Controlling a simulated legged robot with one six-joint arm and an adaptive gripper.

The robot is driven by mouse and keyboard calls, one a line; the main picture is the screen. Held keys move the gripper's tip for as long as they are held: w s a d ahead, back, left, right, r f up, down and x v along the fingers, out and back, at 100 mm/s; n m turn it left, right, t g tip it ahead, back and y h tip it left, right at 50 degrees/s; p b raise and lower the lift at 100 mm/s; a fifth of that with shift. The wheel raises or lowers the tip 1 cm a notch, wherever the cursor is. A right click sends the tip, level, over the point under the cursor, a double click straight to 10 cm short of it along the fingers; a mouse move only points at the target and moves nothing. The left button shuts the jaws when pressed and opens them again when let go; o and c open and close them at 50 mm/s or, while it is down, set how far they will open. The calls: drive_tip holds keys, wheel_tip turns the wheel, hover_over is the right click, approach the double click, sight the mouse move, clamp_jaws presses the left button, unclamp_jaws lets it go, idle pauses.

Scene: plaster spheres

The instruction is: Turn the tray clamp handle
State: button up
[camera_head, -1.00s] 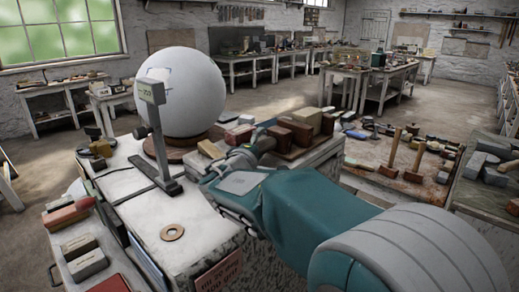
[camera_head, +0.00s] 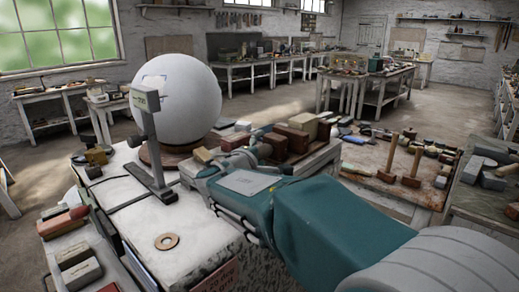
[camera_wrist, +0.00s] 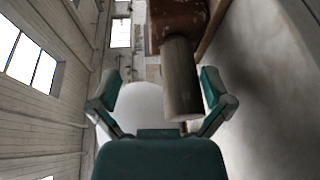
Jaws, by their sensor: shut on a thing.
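The handle is a grey-brown cylinder (camera_wrist: 181,85) in the wrist view. It hangs from a brown block (camera_wrist: 178,22) at the top of that view. My gripper (camera_wrist: 160,88) has its two teal fingers on either side of the handle, which lies closer to the right finger. It is shut on the handle. In the head view my gripper (camera_head: 234,160) is at the bench's far right edge, beside the brown blocks (camera_head: 288,141). My own arm hides much of the handle and clamp there.
A grey upright post (camera_head: 150,145) stands left of my gripper. A flat ring (camera_head: 166,241) lies on the white bench top (camera_head: 200,225). A board with mallets (camera_head: 385,170) is to the right.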

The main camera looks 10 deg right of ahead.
drive_tip(key=shift+s+a+r, duration=0.5)
drive_tip(key=shift+r, duration=0.1)
drive_tip(key=shift+s+a, duration=0.9)
drive_tip(key=shift+a, duration=0.2)
drive_tip(key=shift+s+a, duration=0.35)
drive_tip(key=shift+a, duration=0.3)
drive_tip(key=shift+s+a, duration=0.35)
drive_tip(key=shift+a, duration=0.3)
drive_tip(key=shift+s+r, duration=0.15)
drive_tip(key=shift+s, duration=0.1)
drive_tip(key=shift+s+d, duration=0.35)
drive_tip(key=shift+d, duration=0.05)
drive_tip(key=shift+s+r, duration=0.15)
drive_tip(key=shift+s, duration=0.05)
drive_tip(key=shift+s+a, duration=0.3)
drive_tip(key=shift+s, duration=0.1)
drive_tip(key=shift+s+a+r, duration=0.1)
drive_tip(key=shift+s+a, duration=0.2)
drive_tip(key=shift+a, duration=0.2)
drive_tip(key=shift+s+a+r, duration=0.1)
drive_tip(key=shift+s+a, duration=0.2)
drive_tip(key=shift+a, duration=0.2)
drive_tip(key=shift+s+a+r, duration=0.1)
drive_tip(key=shift+s+r, duration=0.05)
drive_tip(key=shift+s, duration=0.5)
drive_tip(key=shift+a, duration=0.25)
